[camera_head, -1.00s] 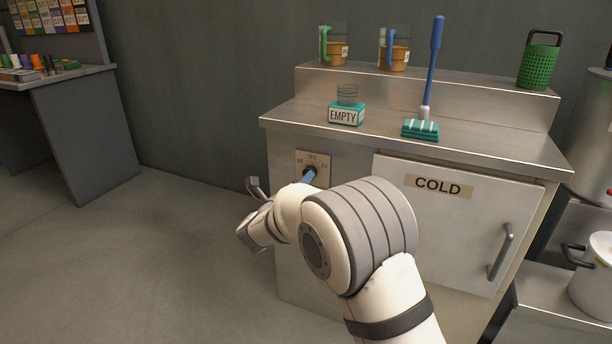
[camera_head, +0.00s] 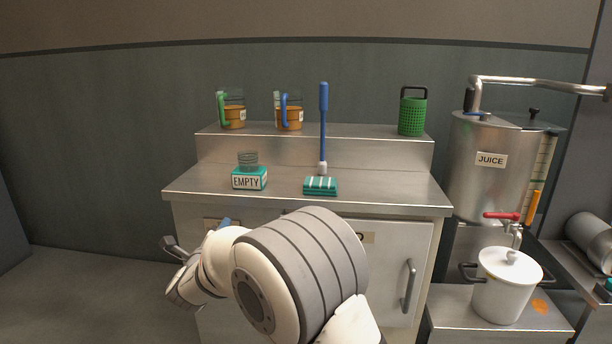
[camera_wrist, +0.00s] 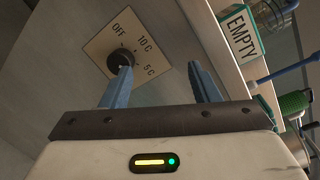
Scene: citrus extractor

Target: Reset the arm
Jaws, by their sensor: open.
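My arm reaches forward in front of the steel counter cabinet in the head view. My gripper is mostly hidden there behind my own wrist, with only a bit of blue finger showing. In the wrist view my gripper (camera_wrist: 160,80) is open, its two blue fingers apart with nothing between them. The black dial knob (camera_wrist: 121,60) sits on a beige plate (camera_wrist: 105,42) marked OFF, 10 C and 5 C. The left finger overlaps the knob's lower edge in the picture; I cannot tell whether they touch.
On the counter (camera_head: 390,187) stand an EMPTY box with a glass (camera_head: 250,180) and a blue-handled brush (camera_head: 323,130). Two jugs (camera_head: 232,112) and a green basket (camera_head: 412,115) stand on the shelf. A juice tank (camera_head: 495,165) and white pot (camera_head: 505,285) are at right. Floor at left is clear.

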